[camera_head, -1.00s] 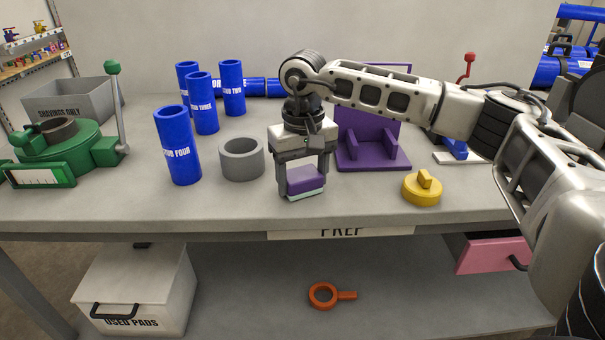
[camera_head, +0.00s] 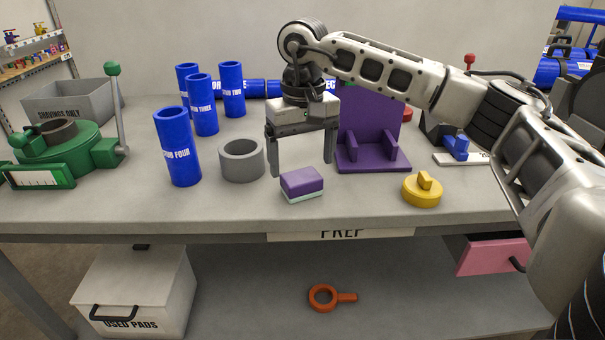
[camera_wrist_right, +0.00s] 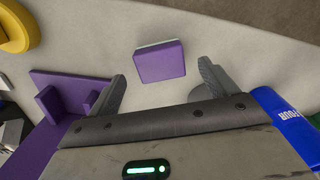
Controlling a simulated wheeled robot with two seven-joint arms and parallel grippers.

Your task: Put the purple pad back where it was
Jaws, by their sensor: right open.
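The purple pad (camera_head: 302,182), with a pale layer underneath, lies on the bench top near the front edge. It also shows in the right wrist view (camera_wrist_right: 160,62), lying flat beyond the fingertips. My right gripper (camera_head: 302,170) is open and empty, with its fingers behind the pad and apart from it. In the right wrist view the two fingers (camera_wrist_right: 163,78) stand wide apart with the pad ahead of the gap between them. A purple stand (camera_head: 371,138) with an upright back plate and two ribs stands behind and to the right of the pad. My left gripper does not show.
A grey ring (camera_head: 241,160) and blue tube labelled four (camera_head: 177,146) stand left of the pad. A yellow knobbed disc (camera_head: 422,191) lies to its right. A green clamp device (camera_head: 62,150) is far left. Below are a used pads bin (camera_head: 137,285) and an open pink drawer (camera_head: 492,256).

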